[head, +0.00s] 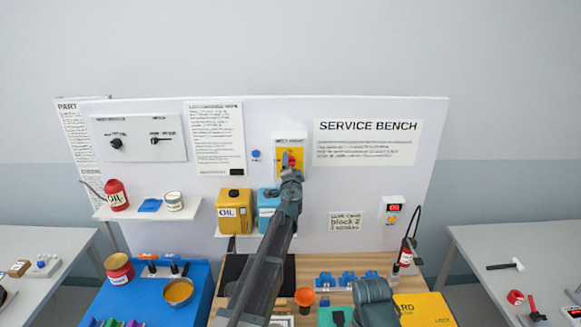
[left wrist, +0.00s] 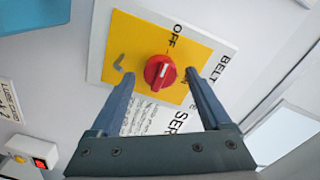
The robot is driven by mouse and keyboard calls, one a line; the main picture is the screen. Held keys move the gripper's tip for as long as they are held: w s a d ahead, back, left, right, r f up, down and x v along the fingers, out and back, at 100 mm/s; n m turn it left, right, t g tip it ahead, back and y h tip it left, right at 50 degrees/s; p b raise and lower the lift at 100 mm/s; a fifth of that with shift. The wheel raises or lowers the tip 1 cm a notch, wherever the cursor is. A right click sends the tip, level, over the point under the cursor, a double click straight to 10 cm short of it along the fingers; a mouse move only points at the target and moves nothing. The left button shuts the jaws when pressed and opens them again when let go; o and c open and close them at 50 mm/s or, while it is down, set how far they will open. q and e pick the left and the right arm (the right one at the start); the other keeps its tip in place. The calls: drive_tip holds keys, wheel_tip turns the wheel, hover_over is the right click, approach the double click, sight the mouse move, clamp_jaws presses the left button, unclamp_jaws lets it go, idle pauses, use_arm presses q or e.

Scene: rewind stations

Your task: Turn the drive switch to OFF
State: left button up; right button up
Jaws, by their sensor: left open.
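A red rotary knob (left wrist: 159,72) with a white pointer bar sits on a yellow plate (left wrist: 130,35) in the left wrist view. The plate has an OFF mark, and the white panel around it starts with BELT. The bar is tilted; which mark it points at is unclear. In the head view the yellow plate (head: 279,167) is on the upright board, partly covered by my left gripper (head: 291,166). In the left wrist view my left gripper (left wrist: 160,78) is open, with its fingers on either side of the knob; contact cannot be told. My right gripper's fingers do not show.
A white panel with two black controls (head: 117,143) hangs at the upper left of the board. A red-lit box (head: 394,208) is at the right. The bench below is crowded.

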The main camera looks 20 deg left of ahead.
use_arm(q)
drive_tip(key=v, duration=1.3)
drive_tip(key=shift+s, duration=0.4)
drive_tip(key=shift+d+f, duration=0.1)
drive_tip(key=s+d+f+n+g+b, duration=0.1)
drive_tip(key=s+f+n+g+b, duration=0.15)
drive_tip(key=s+f+b, duration=0.4)
drive_tip(key=s+d+f+n+g+y+b, duration=0.1)
drive_tip(key=s+f+n+g, duration=0.2)
drive_tip(key=f, duration=0.7)
drive_tip(key=s+d+f+n+g+b, duration=0.1)
drive_tip(key=s+f+n+g+b, duration=0.1)
drive_tip(key=s+f+g+b, duration=0.45)
drive_tip(key=s+d+f+m+g+h+b, duration=0.1)
drive_tip(key=s+d+f+g+h+b, duration=0.1)
drive_tip(key=s+d+f, duration=0.4)
drive_tip(key=s+d+f+m+g+h+b, duration=0.1)
drive_tip(key=s+d+f+g+h+b, duration=0.1)
drive_tip(key=s+d+f, duration=0.5)
drive_tip(key=s+f+g, duration=0.1)
drive_tip(key=s+f, duration=0.3)
drive_tip(key=s, duration=0.1)
drive_tip(key=shift+s+g+h+b, duration=0.3)
drive_tip(key=shift+h, duration=0.1)
